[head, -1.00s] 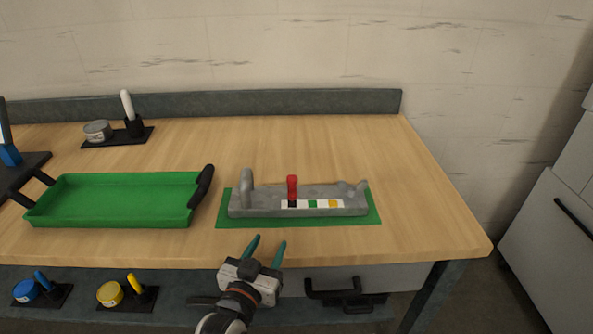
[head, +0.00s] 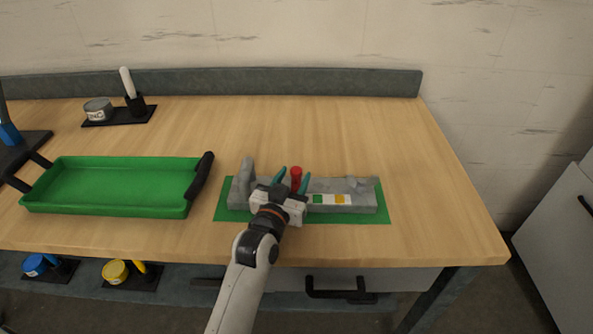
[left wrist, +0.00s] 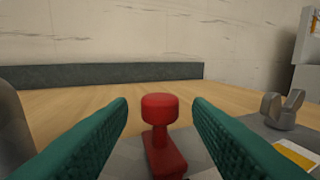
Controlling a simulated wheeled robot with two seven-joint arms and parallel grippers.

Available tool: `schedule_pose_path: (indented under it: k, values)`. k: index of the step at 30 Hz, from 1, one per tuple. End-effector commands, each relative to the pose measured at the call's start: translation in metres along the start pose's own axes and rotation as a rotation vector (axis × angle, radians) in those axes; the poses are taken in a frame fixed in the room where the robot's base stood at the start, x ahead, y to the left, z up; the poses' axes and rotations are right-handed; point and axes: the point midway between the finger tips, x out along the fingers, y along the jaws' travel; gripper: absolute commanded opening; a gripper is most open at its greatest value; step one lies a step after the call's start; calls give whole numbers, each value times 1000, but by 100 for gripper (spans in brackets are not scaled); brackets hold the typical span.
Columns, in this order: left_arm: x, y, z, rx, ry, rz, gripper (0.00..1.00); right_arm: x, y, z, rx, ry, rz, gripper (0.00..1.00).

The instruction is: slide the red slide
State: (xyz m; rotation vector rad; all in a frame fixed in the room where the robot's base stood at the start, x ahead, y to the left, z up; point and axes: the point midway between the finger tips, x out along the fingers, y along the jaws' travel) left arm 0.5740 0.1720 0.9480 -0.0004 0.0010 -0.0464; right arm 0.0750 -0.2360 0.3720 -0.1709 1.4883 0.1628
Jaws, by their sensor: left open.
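The red slide (head: 296,176) is an upright knob on the grey fixture (head: 345,186), which lies on a green mat (head: 385,216). In the left wrist view the red slide (left wrist: 162,125) stands between my fingers, with a gap on each side. My left gripper (head: 293,181) is open around the knob, its teal fingers on either side. A strip with green and yellow patches shows to the right of the knob; my gripper hides the strip's left part. My right gripper is not in view.
A green tray (head: 197,205) with black handles stands to the left. A grey tin (head: 98,109) and a white-handled tool (head: 127,83) are at the back left. A drawer handle (head: 338,292) is below the table edge. The table's right side is clear.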

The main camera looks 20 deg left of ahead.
Motion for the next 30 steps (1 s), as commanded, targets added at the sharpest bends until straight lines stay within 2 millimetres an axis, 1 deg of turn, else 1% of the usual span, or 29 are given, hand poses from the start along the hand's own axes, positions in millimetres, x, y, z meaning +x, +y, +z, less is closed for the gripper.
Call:
schedule_pose_path:
  k: [1,3,6,15,16,17,24,30]
  values:
    - [8,0,1,0,-1,0,46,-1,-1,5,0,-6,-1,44]
    - [15,0,0,0,-1,1,46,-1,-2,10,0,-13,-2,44]
    - [21,0,0,0,-1,0,46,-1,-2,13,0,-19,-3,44]
    - [24,0,-1,0,1,0,46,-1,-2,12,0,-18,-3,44]
    - [24,0,0,0,1,0,44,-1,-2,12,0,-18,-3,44]
    - [24,0,0,0,1,0,39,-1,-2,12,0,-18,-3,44]
    - [24,0,0,0,1,0,0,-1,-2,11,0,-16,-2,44]
    - [24,0,0,0,1,0,0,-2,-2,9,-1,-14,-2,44]
